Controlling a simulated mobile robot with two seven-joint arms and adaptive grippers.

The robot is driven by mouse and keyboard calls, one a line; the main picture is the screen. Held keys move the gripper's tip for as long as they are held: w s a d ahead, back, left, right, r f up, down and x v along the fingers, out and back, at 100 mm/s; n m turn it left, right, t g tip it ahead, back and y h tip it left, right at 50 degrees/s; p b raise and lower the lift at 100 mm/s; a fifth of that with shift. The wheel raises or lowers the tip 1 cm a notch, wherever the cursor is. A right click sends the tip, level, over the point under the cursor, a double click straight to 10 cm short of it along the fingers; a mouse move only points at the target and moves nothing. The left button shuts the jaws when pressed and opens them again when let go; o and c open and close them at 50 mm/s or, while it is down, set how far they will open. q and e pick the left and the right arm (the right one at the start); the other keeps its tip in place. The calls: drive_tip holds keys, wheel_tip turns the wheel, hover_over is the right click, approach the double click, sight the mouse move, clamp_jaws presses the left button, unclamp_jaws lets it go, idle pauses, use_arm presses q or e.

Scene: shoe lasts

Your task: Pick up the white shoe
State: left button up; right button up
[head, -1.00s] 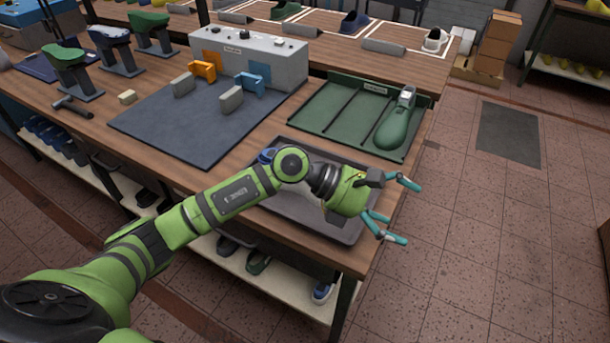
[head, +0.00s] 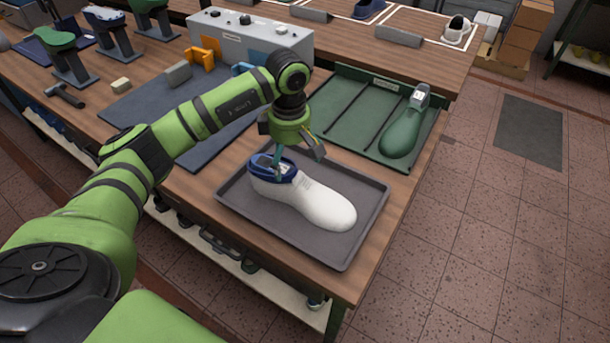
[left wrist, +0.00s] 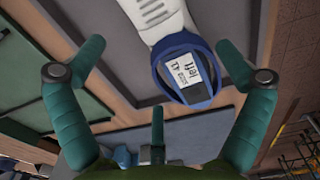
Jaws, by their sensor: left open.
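The white shoe (head: 320,201) lies in a dark grey tray (head: 348,252) at the front of the bench, its toe pointing right. Its collar is blue, and a last with a printed label sits in its opening. My left gripper (head: 293,158) is above the heel end, pointing down. In the left wrist view the gripper's teal fingers (left wrist: 160,75) are spread wide, with the blue collar (left wrist: 187,58) and the label between and beyond them. I cannot tell whether a finger touches the shoe. My right gripper is not in view.
A green tray (head: 345,110) with dividers holds a green last (head: 405,125) behind the shoe. Floor is open at the right.

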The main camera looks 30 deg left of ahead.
sight(290, 167)
use_arm(q)
drive_tip(key=shift+f, duration=0.25)
drive_tip(key=f, duration=0.1)
drive_tip(key=f+p, duration=0.1)
drive_tip(key=shift+s+f, duration=0.3)
wheel_tip(290, 167, down, 3)
drive_tip(key=shift+r+p, duration=0.2)
drive_tip(key=shift+p, duration=0.4)
drive_tip(key=shift+w+f, duration=0.1)
drive_tip(key=shift+f, duration=0.45)
drive_tip(key=c, duration=1.5)
drive_tip(key=shift+c, duration=0.3)
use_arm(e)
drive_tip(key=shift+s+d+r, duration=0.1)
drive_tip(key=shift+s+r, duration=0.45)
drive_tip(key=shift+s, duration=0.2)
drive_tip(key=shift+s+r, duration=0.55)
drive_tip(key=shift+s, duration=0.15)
